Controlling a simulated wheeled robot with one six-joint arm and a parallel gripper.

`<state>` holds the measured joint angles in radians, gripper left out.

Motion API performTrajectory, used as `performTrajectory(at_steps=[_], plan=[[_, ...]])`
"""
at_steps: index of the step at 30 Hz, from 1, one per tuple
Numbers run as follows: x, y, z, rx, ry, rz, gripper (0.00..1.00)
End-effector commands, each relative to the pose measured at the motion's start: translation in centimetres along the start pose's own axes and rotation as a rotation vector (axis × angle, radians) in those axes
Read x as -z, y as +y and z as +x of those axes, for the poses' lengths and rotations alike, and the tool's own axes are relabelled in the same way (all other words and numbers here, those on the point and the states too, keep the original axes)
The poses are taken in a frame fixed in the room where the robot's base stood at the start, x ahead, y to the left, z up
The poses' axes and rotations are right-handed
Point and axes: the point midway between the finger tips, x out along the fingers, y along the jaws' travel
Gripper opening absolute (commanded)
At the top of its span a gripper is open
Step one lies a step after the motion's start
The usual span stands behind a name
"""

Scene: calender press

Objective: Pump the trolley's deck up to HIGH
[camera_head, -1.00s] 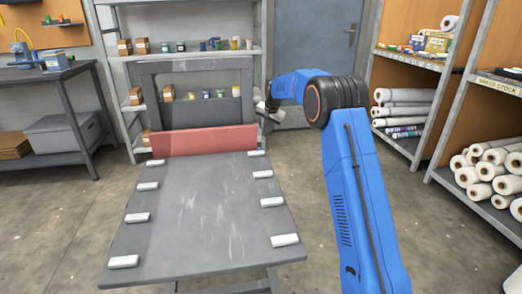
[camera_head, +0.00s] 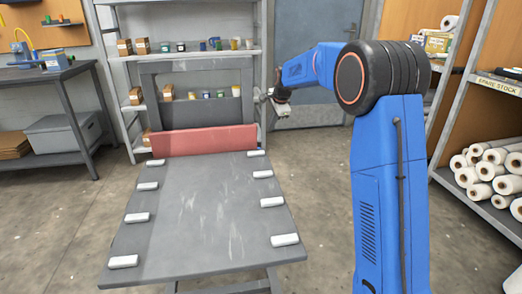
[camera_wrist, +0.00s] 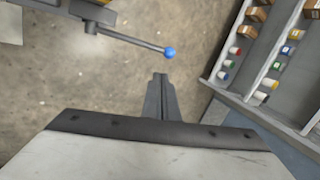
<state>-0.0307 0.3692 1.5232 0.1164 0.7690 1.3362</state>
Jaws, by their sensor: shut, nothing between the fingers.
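The trolley's grey deck (camera_head: 205,215) fills the lower left of the head view, with white blocks along both sides and a red panel at its far end. In the wrist view, a grey lever (camera_wrist: 130,39) with a blue ball knob (camera_wrist: 170,53) sticks out from a fitting at the top left. My gripper (camera_wrist: 160,78) is shut and empty, its fingertips just below the knob in that picture and apart from it. In the head view the gripper end (camera_head: 276,98) is beside the trolley's upright frame (camera_head: 190,67). No HIGH mark can be made out.
Shelves with small jars and boxes (camera_head: 180,48) stand behind the trolley; they also show at the right of the wrist view (camera_wrist: 262,65). A rack of white rolls (camera_head: 480,170) stands at the right, a workbench (camera_head: 40,72) at the left. Floor is clear between.

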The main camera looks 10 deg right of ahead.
Motion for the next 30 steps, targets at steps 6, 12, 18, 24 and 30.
performTrajectory(at_steps=[6, 12, 18, 24, 30], plan=[[0.0, 0.0, 0.4, -0.001, 0.000, -0.001, 0.00], [0.0, 0.0, 2.6, -0.002, 0.000, -0.001, 0.00], [0.0, 0.1, 6.2, -0.003, -0.001, -0.002, 0.00], [0.0, 0.0, 9.7, -0.002, 0.000, -0.002, 0.00], [0.0, 0.0, 13.3, -0.002, 0.000, -0.002, 0.00]])
